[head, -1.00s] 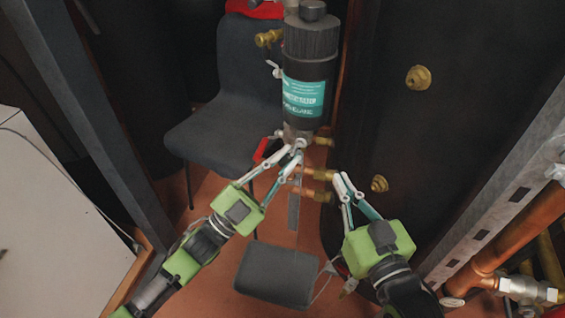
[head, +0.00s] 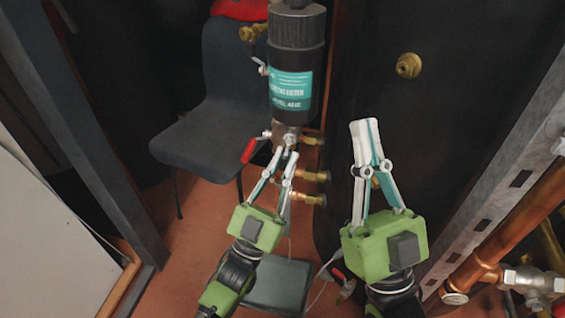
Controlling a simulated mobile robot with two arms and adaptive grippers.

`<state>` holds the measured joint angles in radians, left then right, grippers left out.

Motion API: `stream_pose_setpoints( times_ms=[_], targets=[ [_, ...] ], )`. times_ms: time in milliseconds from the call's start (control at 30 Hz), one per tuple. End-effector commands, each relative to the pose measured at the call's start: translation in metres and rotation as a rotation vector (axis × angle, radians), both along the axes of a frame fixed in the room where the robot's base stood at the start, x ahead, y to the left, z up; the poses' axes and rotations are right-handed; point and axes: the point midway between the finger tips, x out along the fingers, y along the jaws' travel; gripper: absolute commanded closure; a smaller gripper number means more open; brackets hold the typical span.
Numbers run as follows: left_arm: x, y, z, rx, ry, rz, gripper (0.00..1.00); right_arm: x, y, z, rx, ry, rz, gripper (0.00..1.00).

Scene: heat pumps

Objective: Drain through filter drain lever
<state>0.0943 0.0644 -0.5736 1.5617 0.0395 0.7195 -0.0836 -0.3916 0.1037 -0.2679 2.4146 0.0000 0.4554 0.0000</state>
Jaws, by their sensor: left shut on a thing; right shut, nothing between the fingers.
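The black filter (head: 291,85) with a teal label stands upright in the upper middle of the head view. A metal valve (head: 287,133) sits at its bottom. My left gripper (head: 285,153) is just under this valve, its fingers shut on a small part there. I take this part to be the filter drain lever; the fingertips mostly hide it. A red-handled lever (head: 250,149) hangs to the left of the fingertips, apart from them. My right gripper (head: 365,124) is shut and empty, pointing up in front of the dark tank, right of the filter.
The dark tank (head: 440,120) with brass fittings (head: 409,66) fills the right side. Brass pipe ends (head: 312,176) stick out right of my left gripper. A grey chair (head: 225,105) stands behind left. A dark grey box (head: 280,283) is on the floor. Copper pipes (head: 510,235) run at lower right.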

Motion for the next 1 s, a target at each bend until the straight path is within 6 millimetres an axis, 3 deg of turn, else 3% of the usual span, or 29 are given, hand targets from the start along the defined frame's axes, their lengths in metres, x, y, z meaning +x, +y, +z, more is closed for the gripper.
stream_pose_setpoints(
  times_ms=[367, 400, 767, 1000],
  targets=[
    [0.0, -0.001, -0.002, -0.002, 0.005, -0.002, 1.0, -0.001, 0.0, 0.0, 0.002, -0.005, 0.001, 1.0],
    [-0.001, -0.001, -0.002, -0.002, 0.005, -0.002, 0.81, -0.001, 0.0, 0.0, 0.002, -0.005, 0.001, 1.0],
    [-0.001, 0.0, -0.002, -0.003, 0.003, 0.0, 0.81, 0.0, 0.0, 0.001, 0.001, -0.004, 0.0, 1.0],
    [-0.021, 0.015, -0.027, 0.001, 0.006, 0.0, 0.81, 0.0, 0.0, 0.0, 0.001, -0.004, 0.0, 1.0]
  ],
)
